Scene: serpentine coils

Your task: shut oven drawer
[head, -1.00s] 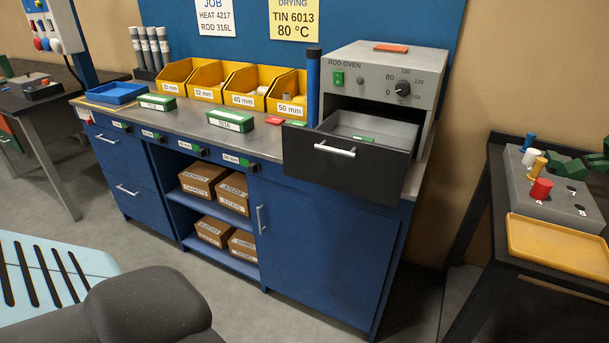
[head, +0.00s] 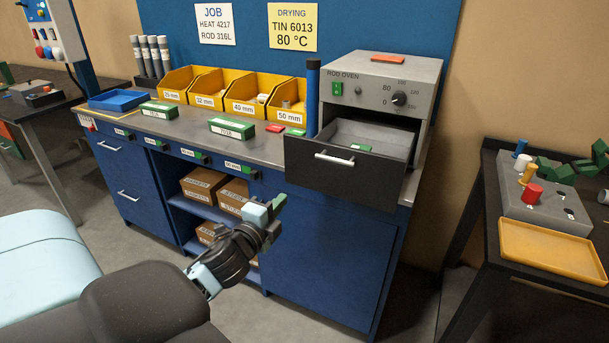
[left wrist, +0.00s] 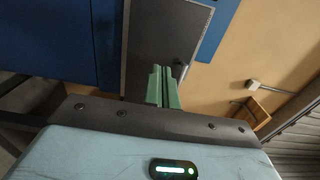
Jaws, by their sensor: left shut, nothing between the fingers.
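The grey rod oven (head: 384,95) stands on the right end of the blue workbench. Its drawer (head: 345,172), with a black front and a silver handle (head: 335,158), is pulled out toward me. A small green-labelled item (head: 361,147) lies inside the drawer. My left gripper (head: 277,207) is below and to the left of the drawer front, in front of the bench cabinet, apart from the drawer. Its green fingers (left wrist: 164,88) are together and empty in the left wrist view. My right gripper does not show.
The bench top (head: 190,126) holds yellow bins (head: 246,91), green-labelled boxes (head: 232,127) and a blue tray (head: 117,100). A blue upright tube (head: 312,95) stands beside the oven. A black side table with a yellow tray (head: 548,252) is at the right.

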